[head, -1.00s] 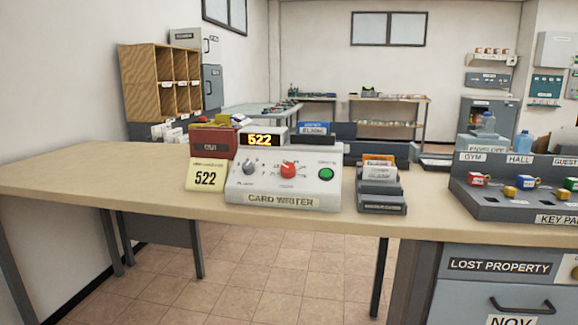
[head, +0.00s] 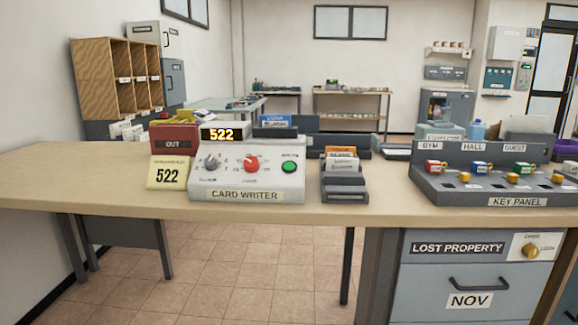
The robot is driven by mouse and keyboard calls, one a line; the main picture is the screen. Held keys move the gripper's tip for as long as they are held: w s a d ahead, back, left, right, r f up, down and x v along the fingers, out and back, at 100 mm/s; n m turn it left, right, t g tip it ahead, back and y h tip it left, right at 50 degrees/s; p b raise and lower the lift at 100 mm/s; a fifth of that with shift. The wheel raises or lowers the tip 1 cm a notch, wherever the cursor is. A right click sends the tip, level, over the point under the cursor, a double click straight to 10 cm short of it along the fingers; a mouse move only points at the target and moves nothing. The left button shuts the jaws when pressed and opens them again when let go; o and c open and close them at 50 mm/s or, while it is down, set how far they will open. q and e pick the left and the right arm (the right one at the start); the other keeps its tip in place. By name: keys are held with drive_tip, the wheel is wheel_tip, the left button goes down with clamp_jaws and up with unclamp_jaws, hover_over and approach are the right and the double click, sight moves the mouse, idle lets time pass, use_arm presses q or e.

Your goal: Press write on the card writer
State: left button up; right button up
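The card writer (head: 246,196) is a pale grey console on the wooden counter, left of the picture's middle. Its display (head: 222,134) reads 522. On its sloped face are a grey knob (head: 211,162), a red knob (head: 251,164) and a green button (head: 289,167) at the right with a small label above it, too small to read. A blue-topped card (head: 275,120) stands at the back of the writer. A yellow note (head: 167,173) reading 522 leans at its left. Neither gripper is in view.
A dark card holder (head: 344,183) stands right of the writer, then the key panel (head: 500,185). A red OUT tray (head: 173,142) is behind the note. A lost property cabinet (head: 456,270) is below the counter at right. The counter (head: 70,165) is clear at far left.

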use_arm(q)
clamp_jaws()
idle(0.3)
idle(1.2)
